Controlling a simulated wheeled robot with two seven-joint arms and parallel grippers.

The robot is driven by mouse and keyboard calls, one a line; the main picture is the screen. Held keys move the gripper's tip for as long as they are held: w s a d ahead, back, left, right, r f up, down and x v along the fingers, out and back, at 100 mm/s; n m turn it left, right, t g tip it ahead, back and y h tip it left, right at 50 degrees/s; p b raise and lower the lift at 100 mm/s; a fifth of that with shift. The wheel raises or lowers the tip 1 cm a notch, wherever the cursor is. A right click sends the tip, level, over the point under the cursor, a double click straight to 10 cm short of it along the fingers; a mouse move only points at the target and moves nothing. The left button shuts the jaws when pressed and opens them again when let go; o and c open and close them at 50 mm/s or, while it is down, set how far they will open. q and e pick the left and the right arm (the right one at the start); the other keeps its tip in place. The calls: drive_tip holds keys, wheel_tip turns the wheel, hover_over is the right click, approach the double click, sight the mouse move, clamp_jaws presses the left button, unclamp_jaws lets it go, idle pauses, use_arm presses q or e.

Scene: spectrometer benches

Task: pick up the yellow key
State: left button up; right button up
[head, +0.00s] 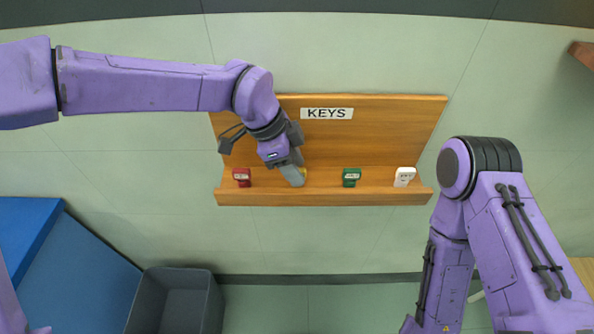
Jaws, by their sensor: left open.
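The yellow key (304,171) is on the wooden key shelf (330,198). Only a small yellow part of it shows, since my left gripper (294,176) covers the rest. My left gripper is open and reaches down at the key from the upper left, its fingers right at it. I cannot tell whether the fingers touch it. My right arm is at the right of the head view, pointing down, and its gripper is out of the picture.
A red key (242,177) stands left of the gripper, a green key (351,177) and a white key (404,177) to its right. A sign reading KEYS (327,113) is on the backboard. A grey bin (175,300) and blue furniture (85,265) are at lower left.

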use_arm(q)
clamp_jaws()
drive_tip(key=shift+r, duration=0.1)
